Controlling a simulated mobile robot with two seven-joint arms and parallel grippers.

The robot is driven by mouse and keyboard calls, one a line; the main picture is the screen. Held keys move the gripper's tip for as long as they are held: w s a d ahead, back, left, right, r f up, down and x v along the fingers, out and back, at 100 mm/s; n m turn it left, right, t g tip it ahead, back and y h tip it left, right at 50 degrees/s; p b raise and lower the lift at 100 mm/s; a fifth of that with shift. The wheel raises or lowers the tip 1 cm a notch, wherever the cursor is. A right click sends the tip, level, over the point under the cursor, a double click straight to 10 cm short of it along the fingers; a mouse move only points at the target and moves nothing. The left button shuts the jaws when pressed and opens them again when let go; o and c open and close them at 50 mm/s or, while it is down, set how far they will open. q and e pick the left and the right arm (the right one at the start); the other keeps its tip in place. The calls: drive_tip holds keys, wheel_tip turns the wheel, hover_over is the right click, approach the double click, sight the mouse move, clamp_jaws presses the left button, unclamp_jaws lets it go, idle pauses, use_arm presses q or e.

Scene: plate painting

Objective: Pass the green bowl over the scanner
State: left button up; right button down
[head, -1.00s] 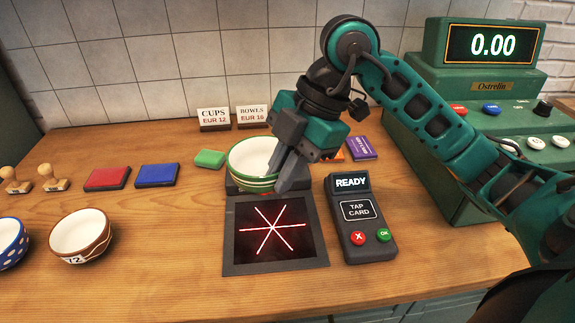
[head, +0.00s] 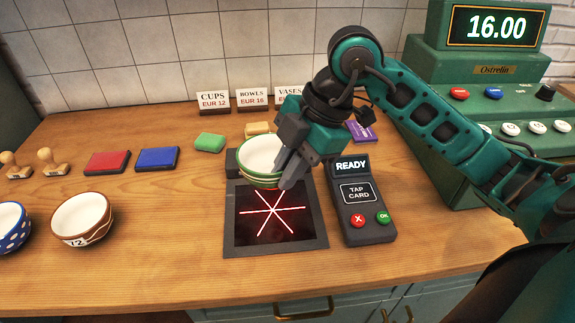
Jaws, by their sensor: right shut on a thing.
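The green bowl (head: 259,167), white inside with a green outside, is held over the back part of the scanner. My right gripper (head: 282,170) is shut on the bowl's right side. The scanner (head: 240,239) is a dark square plate with red crossing light lines, lying on the counter in front of and below the bowl. The register display (head: 496,28) reads 16.00. My left gripper is not in view.
A card terminal (head: 357,205) showing READY stands right of the scanner. A brown-rimmed bowl (head: 82,216) and a blue dotted bowl (head: 12,228) stand at left.

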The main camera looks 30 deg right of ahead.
drive_tip(key=shift+r, duration=0.1)
drive_tip(key=shift+r, duration=2.45)
